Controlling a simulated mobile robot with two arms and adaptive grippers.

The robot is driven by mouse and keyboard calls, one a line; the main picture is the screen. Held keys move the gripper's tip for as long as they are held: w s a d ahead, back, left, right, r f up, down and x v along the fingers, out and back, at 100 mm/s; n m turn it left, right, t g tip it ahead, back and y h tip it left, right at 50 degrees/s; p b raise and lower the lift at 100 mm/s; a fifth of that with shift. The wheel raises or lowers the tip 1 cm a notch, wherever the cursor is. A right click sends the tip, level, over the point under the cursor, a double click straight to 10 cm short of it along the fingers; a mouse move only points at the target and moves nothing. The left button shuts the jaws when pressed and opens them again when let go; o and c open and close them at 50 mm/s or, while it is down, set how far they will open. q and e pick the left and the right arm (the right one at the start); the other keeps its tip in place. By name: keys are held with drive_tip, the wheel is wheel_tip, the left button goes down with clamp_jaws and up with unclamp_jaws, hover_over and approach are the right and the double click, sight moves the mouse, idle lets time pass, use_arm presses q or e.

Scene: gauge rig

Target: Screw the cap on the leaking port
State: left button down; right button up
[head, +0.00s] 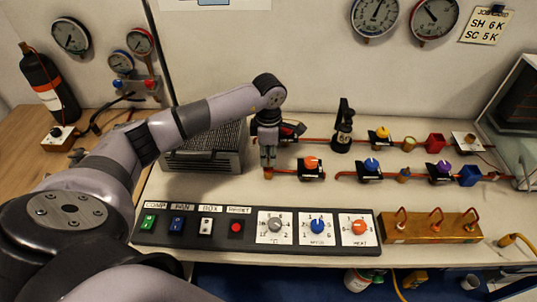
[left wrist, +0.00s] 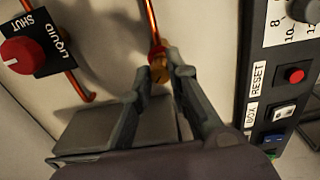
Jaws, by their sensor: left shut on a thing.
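My left gripper (head: 268,170) points down at the left end of a copper pipe (head: 285,172) on the bench. In the left wrist view, its fingertips (left wrist: 158,74) are shut around a small brass cap (left wrist: 159,70). The cap lies in line with the end of the copper pipe (left wrist: 152,22), with a red ring between them. The fingers hide part of the cap, and I cannot tell how far it is threaded on. In the head view the fingers hide the cap. My right gripper is not in view.
A red knob marked LIQUID (left wrist: 22,54) is beside the pipe. Valves with orange (head: 311,163) and blue (head: 371,165) knobs stand to the right. A control panel (head: 190,240) runs along the front, and a grey finned unit (head: 203,160) stands left of the gripper.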

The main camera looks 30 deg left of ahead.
use_arm(q)
drive_tip(key=shift+f+b, duration=0.45)
drive_tip(key=shift+f, duration=0.15)
drive_tip(key=shift+f, duration=0.1)
idle(0.3)
idle(0.8)
drive_tip(key=shift+f+m+b, duration=0.1)
drive_tip(key=shift+m+b, duration=0.3)
drive_tip(key=shift+b, duration=0.1)
drive_tip(key=m+b, duration=0.1)
drive_tip(key=m, duration=0.1)
drive_tip(key=shift+m+b, duration=0.7)
drive_tip(key=shift+m, duration=0.5)
